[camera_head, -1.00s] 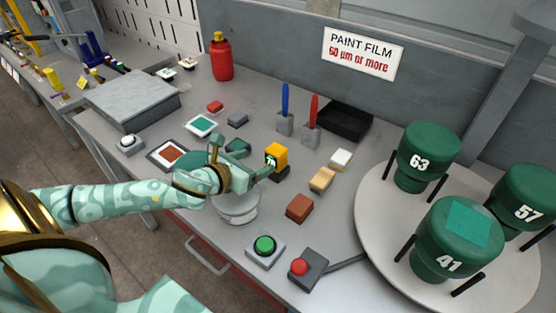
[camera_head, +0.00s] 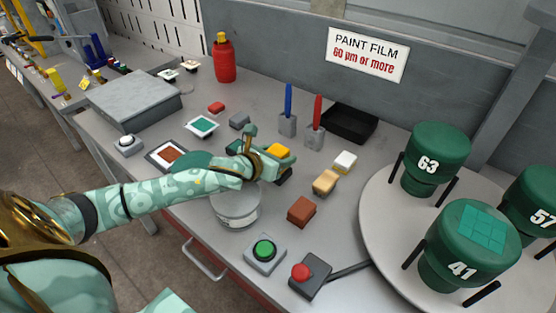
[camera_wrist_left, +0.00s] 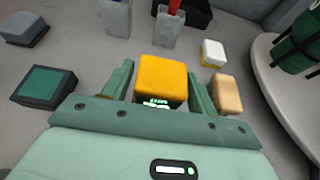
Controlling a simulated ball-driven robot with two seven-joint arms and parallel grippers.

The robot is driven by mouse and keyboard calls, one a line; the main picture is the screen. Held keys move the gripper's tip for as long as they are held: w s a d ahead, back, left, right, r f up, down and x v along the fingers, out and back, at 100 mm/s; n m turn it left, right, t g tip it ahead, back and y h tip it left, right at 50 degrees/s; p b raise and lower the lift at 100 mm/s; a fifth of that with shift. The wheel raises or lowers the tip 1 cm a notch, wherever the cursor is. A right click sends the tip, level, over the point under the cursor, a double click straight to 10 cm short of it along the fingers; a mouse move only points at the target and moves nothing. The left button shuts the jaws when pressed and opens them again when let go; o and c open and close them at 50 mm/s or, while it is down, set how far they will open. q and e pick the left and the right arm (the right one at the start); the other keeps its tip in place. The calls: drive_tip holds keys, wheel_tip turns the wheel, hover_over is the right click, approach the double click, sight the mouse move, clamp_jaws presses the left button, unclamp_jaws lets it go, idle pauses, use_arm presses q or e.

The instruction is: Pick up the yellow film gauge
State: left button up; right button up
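The yellow film gauge (camera_head: 278,152) is a small yellow block with a dark lower part, standing on the bench. In the left wrist view the gauge (camera_wrist_left: 161,75) shows a lit green readout on its near face. My left gripper (camera_head: 272,160) is at the gauge and partly covers it in the head view. In the wrist view its two green fingers (camera_wrist_left: 160,85) are apart, one on each side of the gauge. A gap shows on the left; whether the right finger touches the gauge cannot be told. My right gripper is not in view.
A white tub (camera_head: 236,205) stands below my left forearm. A tan block (camera_head: 325,182), a brown block (camera_head: 301,211) and two holders with a blue (camera_head: 288,102) and a red handle (camera_head: 317,110) stand close by. A turntable (camera_head: 385,232) with green cylinders is at the right.

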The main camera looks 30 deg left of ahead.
use_arm(q)
drive_tip(key=c, duration=0.8)
drive_tip(key=shift+o, duration=0.2)
